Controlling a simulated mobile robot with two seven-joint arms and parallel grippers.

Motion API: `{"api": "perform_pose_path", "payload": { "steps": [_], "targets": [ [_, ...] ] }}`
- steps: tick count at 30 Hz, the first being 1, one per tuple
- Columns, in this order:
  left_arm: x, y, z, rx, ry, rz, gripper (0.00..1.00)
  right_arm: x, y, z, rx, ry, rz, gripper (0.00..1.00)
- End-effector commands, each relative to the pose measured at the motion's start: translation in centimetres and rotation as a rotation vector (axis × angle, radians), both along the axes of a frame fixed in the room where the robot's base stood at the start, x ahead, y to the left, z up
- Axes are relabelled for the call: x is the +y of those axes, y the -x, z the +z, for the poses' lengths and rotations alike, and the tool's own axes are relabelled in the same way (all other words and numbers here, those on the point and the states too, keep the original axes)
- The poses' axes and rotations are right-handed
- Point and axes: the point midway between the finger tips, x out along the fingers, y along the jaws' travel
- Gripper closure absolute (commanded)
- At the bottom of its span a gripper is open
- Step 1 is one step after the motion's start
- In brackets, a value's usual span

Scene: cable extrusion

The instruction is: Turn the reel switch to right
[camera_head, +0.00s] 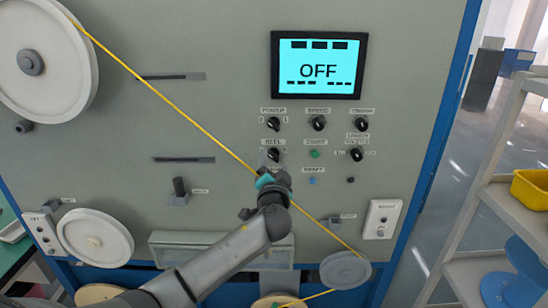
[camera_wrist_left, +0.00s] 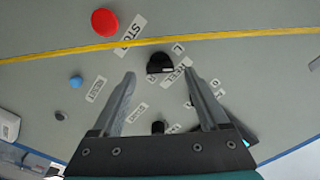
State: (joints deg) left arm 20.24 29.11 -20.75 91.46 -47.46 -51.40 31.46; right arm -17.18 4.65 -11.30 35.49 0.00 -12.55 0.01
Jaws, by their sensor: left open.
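The reel switch (camera_head: 273,155) is a small black knob on the grey panel, below the power knob, with a REEL label. In the head view my left gripper (camera_head: 267,172) is just below it, at the end of the arm. In the left wrist view the reel switch (camera_wrist_left: 160,63) shows between and slightly beyond the fingertips of my open left gripper (camera_wrist_left: 159,74). The fingers are on either side, with nothing held. Whether they touch the knob I cannot tell. L and R marks sit by the knob. My right gripper is not in view.
A taut yellow cable (camera_head: 180,106) crosses the panel close to the reel switch and gripper. A red stop button (camera_wrist_left: 105,22) and blue reset button (camera_wrist_left: 75,82) are nearby. The screen (camera_head: 318,65) reads OFF. A shelf (camera_head: 490,190) stands at right.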

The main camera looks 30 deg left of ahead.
Motion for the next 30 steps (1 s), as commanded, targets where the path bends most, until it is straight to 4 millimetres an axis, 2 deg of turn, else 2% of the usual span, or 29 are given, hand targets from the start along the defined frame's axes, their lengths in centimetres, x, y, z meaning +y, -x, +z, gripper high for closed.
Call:
{"api": "perform_pose_path", "payload": {
  "steps": [3,9,21,30],
  "targets": [
    [0.8,-1.2,0.1,-0.001,0.0,0.002,0.22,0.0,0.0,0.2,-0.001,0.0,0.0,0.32],
    [1.4,-2.3,0.0,0.0,-0.001,0.001,0.22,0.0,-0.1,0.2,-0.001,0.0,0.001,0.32],
    [1.6,-2.7,0.0,0.0,0.0,0.0,0.22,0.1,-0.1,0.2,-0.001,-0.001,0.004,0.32],
    [1.6,-2.7,0.0,0.0,0.0,0.0,0.56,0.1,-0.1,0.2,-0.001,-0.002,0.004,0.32]
  ]
}}
